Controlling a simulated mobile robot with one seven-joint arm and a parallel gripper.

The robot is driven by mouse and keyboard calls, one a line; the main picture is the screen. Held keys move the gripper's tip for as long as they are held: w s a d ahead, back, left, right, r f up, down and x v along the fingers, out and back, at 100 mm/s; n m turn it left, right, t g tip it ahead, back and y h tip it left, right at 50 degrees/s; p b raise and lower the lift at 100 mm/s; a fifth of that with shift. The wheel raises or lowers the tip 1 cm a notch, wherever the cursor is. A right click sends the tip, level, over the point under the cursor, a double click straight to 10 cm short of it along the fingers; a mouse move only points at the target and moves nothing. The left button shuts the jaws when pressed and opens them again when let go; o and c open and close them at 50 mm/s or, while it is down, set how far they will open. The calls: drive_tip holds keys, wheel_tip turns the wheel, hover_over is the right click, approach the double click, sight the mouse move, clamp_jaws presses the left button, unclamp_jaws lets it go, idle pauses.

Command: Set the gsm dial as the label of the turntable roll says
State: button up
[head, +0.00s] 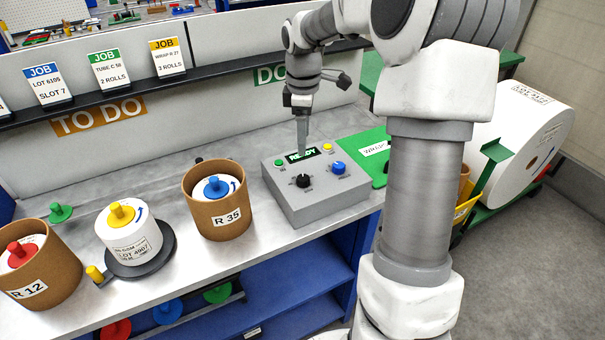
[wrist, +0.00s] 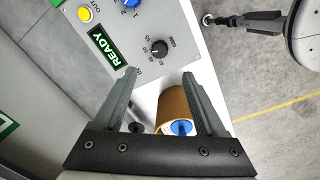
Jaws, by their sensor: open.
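The gsm dial is a black knob (head: 303,181) on the sloped top of a grey control box (head: 318,205). In the wrist view the dial (wrist: 159,48) has a ring of small numbers and a GSM mark; its exact setting is too small to read. My gripper (wrist: 159,75) is open and empty above the box; the dial shows just past its fingertips, apart from them. The head view shows my gripper (head: 302,140) pointing down behind the dial. The turntable roll (head: 128,240) is white with a yellow plug; its label shows GSM and LOT 4907, but the gsm number is unclear.
The box also carries a READY display (head: 302,155), a blue knob (head: 338,168), and green and yellow buttons. Tubs R 35 (head: 222,222) and R 12 (head: 38,285) flank the turntable (head: 150,262). A green mat (head: 370,138) lies right of the box.

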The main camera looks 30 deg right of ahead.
sight(304, 178)
drive_tip(key=f, duration=0.8)
drive_tip(key=f+b, duration=0.1)
drive_tip(key=f, duration=0.3)
drive_tip(key=shift+w+d+f, duration=0.15)
drive_tip(key=shift+w+f, duration=0.15)
clamp_jaws()
